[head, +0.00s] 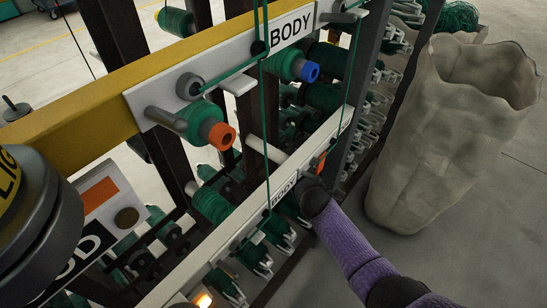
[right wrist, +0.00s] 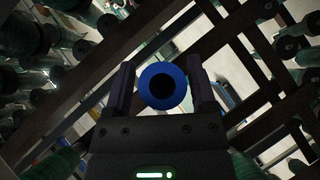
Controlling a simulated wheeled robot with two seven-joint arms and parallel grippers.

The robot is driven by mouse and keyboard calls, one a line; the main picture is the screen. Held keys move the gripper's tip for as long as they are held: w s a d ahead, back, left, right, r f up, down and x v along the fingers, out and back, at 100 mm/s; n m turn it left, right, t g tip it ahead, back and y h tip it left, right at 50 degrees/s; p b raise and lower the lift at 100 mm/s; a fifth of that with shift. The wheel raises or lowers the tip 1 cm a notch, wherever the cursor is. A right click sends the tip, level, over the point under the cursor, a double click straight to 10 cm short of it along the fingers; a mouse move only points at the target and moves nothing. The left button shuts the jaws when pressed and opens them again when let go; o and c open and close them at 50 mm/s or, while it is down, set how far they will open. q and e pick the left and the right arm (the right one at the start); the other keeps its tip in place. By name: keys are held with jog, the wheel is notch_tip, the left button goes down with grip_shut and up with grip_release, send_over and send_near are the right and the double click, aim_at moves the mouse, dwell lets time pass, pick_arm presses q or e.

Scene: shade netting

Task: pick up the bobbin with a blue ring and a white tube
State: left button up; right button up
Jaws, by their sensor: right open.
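In the right wrist view a round blue ring (right wrist: 163,86) with a dark hole faces me end-on, between the two fingers of my right gripper (right wrist: 160,76). The gripper is open, with a gap showing beside the ring on each side. The bobbin's tube colour and thread behind the ring are not visible. In the head view my purple right arm reaches the lower white rail, and its fingers are hidden. A green bobbin with a blue ring (head: 305,70) sits on the upper rail there; I cannot tell whether it is the same one. My left gripper is not in view.
A green bobbin with an orange ring (head: 221,135) sticks out from the upper rail. The lower white rail (head: 252,205) and dark uprights stand close to my right arm. Several green bobbins fill the rack. A large beige sack (head: 440,140) stands on the floor at right.

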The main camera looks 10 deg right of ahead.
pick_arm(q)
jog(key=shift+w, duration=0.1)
pick_arm(e)
jog(key=shift+r, duration=0.15)
jog(key=shift+c, duration=0.3)
grip_shut()
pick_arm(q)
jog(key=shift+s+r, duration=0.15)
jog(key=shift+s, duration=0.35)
